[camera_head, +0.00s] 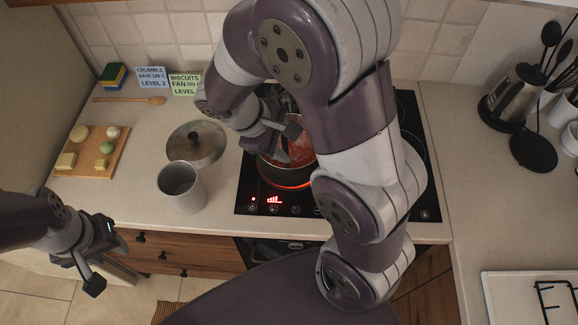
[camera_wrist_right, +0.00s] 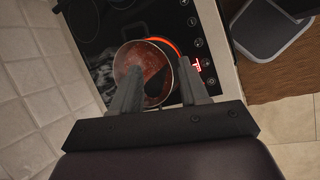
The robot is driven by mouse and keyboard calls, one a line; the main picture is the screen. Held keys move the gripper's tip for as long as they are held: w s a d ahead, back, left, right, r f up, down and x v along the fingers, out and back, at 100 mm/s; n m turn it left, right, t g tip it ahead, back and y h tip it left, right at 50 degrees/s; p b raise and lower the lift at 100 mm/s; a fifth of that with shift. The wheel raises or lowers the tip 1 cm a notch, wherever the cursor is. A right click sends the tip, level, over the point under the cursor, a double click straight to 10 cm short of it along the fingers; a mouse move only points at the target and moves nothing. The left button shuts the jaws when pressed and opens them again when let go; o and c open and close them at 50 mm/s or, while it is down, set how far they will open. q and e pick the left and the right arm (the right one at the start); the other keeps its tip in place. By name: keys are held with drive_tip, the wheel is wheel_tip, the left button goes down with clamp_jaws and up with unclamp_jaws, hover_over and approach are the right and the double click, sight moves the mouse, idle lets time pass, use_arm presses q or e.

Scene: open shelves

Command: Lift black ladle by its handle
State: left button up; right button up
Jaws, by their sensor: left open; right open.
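A pot of red sauce (camera_head: 301,147) stands on a glowing burner. In the right wrist view the pot (camera_wrist_right: 124,62) shows between and beyond my fingers, with a dark shape (camera_wrist_right: 157,80) in it that may be the black ladle; its handle cannot be made out. My right gripper (camera_head: 286,143) is open over the pot, its two fingers apart in the wrist view (camera_wrist_right: 161,88). I cannot tell whether they touch anything. My right arm hides part of the pot and cooktop. My left gripper (camera_head: 102,255) is open and empty in front of the counter at the left.
A wooden board (camera_head: 92,150) with food lies further left. A kettle (camera_head: 516,92) and black utensils (camera_head: 551,33) stand at the right. The counter right of the cooktop is mostly clear.

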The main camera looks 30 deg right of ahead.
drive_tip(key=shift+d+f, duration=0.2)
drive_tip(key=shift+f, duration=0.15)
drive_tip(key=shift+w+f, duration=0.1)
drive_tip(key=shift+w, duration=0.05)
drive_tip(key=shift+s+d, duration=0.15)
drive_tip(key=shift+s, duration=0.05)
clamp_jaws()
use_arm(q)
drive_tip(key=shift+w+r, duration=0.1)
drive_tip(key=shift+r, duration=0.3)
drive_tip(key=shift+a, duration=0.1)
use_arm(e)
drive_tip(key=shift+w, duration=0.1)
